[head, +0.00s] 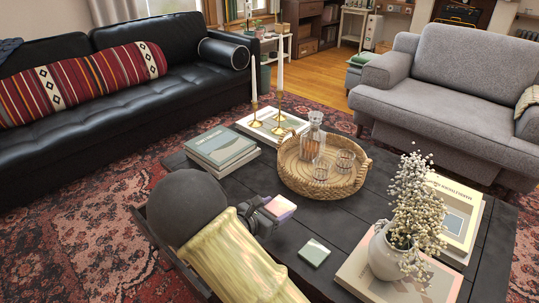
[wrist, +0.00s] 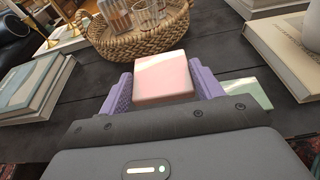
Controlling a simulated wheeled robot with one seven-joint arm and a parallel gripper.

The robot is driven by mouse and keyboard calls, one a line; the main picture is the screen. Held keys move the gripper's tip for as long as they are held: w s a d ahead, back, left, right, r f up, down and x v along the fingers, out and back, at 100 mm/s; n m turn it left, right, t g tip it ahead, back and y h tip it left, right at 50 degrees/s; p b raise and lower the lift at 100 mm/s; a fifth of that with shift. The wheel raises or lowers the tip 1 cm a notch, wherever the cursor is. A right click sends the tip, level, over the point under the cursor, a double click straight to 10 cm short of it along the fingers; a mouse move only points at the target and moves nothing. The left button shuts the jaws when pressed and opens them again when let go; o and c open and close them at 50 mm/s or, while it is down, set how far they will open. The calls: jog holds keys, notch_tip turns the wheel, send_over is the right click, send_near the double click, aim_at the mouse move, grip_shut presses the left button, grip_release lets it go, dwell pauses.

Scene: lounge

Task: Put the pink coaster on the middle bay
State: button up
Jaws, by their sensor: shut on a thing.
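The pink coaster (head: 280,206) is a small square with rounded corners. My gripper (head: 270,212) is shut on it and holds it over the dark wooden coffee table (head: 290,232). In the wrist view the pink coaster (wrist: 165,78) sits between the two purple fingers of my gripper (wrist: 164,86), gripped at its left and right edges. I cannot tell its exact height above the tabletop. I cannot make out a middle bay in either view.
A pale green coaster (head: 314,251) lies on the table to the right of my gripper. A wicker tray (head: 318,190) with a decanter and glasses stands behind. Books (head: 222,150) lie at the left. A flower vase (head: 392,255) stands on books at the right.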

jog(key=shift+d, duration=0.1)
jog(key=shift+m+g+h, duration=0.6)
jog(key=shift+g, duration=0.1)
jog(key=s+d+f+p, duration=0.1)
jog(key=s+d, duration=0.1)
jog(key=d, duration=0.1)
jog(key=s+d+f+p, duration=0.2)
jog(key=s+d, duration=0.1)
jog(key=d, duration=0.1)
jog(key=s+d+f+p, duration=0.1)
jog(key=s+d+f, duration=0.1)
jog(key=d, duration=0.2)
jog(key=shift+s+d+f, duration=0.15)
jog(key=shift+d+f, duration=0.1)
notch_tip(320, 180, up, 31)
jog(key=p, duration=3.8)
jog(key=shift+a+r, duration=0.15)
jog(key=shift+r, duration=0.05)
jog(key=shift+f, duration=0.2)
